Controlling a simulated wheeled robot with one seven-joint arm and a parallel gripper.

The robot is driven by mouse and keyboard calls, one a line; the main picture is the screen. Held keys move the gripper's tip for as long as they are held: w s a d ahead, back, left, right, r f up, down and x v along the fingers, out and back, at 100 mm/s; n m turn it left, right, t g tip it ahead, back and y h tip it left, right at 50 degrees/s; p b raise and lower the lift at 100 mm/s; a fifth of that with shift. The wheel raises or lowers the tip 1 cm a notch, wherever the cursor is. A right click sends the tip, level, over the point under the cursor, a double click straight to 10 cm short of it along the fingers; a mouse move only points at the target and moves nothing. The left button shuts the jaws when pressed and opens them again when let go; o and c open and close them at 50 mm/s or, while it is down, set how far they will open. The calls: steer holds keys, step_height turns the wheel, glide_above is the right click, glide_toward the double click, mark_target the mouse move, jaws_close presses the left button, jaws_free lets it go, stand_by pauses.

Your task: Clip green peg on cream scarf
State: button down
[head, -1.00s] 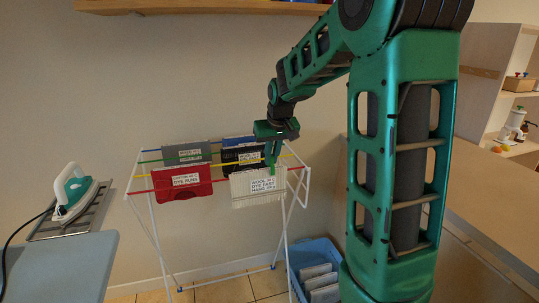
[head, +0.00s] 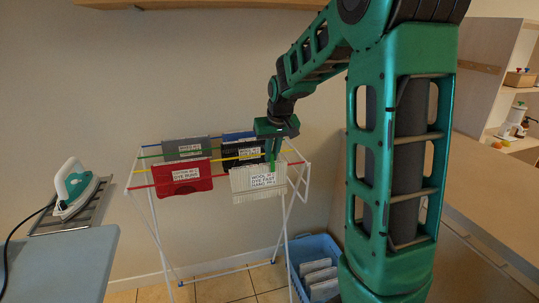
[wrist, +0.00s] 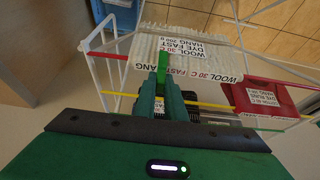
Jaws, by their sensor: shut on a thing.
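The cream scarf (head: 246,189), with a white label, hangs over the front red rail of the drying rack. It fills the upper middle of the wrist view (wrist: 203,69). My gripper (head: 272,156) is shut on the green peg (head: 272,167) at the scarf's top edge, right of its middle. In the wrist view the peg (wrist: 163,62) points away from the fingertips (wrist: 161,84) and overlaps the scarf beside its label. I cannot tell whether the peg's legs straddle the cloth.
The white rack (head: 149,215) also carries a red cloth (head: 172,177), a grey cloth (head: 185,147) and dark cloths close behind the scarf. A blue crate (head: 310,251) stands on the floor right of the rack. An iron (head: 74,187) rests at the left.

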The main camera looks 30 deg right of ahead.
steer(key=shift+f, duration=0.1)
steer(key=c, duration=1.7)
jaws_free()
steer(key=shift+c, duration=0.2)
steer(key=v, duration=1.1)
steer(key=s+a+f+m+g, duration=0.1)
steer(key=s+f, duration=0.3)
steer(key=s, duration=0.6)
steer(key=s+a+f+m+g+y, duration=0.1)
steer(key=s+f, duration=0.3)
steer(key=s, duration=0.7)
steer(key=s+a+f+m+g, duration=0.1)
steer(key=s+f, duration=0.3)
steer(key=s, duration=0.7)
steer(key=shift+s+a+f+g, duration=0.2)
steer(key=shift+a+f+g, duration=0.1)
steer(key=shift+a+g, duration=0.25)
